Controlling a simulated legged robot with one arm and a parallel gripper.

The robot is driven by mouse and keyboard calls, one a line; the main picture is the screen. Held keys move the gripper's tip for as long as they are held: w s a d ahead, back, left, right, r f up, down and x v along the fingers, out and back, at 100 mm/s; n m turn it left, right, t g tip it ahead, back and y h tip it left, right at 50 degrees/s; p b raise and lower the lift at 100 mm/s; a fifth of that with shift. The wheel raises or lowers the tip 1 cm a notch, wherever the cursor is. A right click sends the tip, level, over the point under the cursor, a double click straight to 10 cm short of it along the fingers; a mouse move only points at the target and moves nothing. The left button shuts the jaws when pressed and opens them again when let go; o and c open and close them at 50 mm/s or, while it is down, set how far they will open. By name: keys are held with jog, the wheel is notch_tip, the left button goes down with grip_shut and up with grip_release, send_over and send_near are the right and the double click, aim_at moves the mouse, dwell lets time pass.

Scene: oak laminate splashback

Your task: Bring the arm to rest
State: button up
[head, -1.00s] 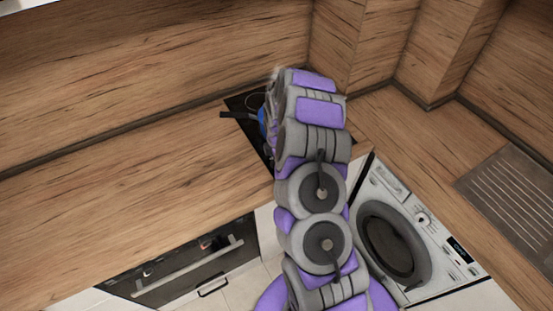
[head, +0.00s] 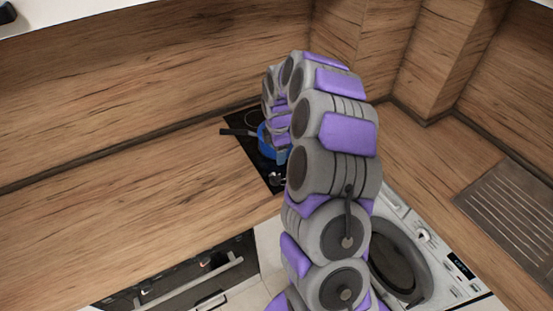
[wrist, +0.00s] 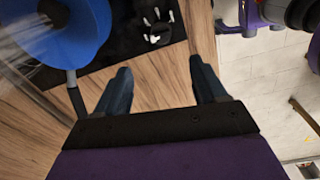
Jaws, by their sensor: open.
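My arm, grey and purple, rises over the counter in the head view. My gripper shows in the wrist view (wrist: 160,82); its two dark fingers are apart with nothing between them. Below the gap is bare wooden counter.
A blue pan (head: 268,138) with a dark handle sits on the black cooktop (head: 240,122); it is also at the upper left of the wrist view (wrist: 62,32). A washing machine (head: 405,250) and a ridged metal drainer (head: 515,205) are to the right. The left counter (head: 130,200) is clear.

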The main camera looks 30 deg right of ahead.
jog(key=shift+r, duration=0.9)
jog(key=s+a+r+m+b, duration=0.3)
jog(key=s+a+r+m, duration=0.4)
jog(key=s+a, duration=0.65)
jog(key=s+a+m+g+b, duration=0.2)
jog(key=s+m, duration=0.7)
jog(key=s, duration=1.6)
jog(key=shift+s+a+r+b, duration=0.2)
jog(key=shift+a+b, duration=0.4)
jog(key=shift+b, duration=0.25)
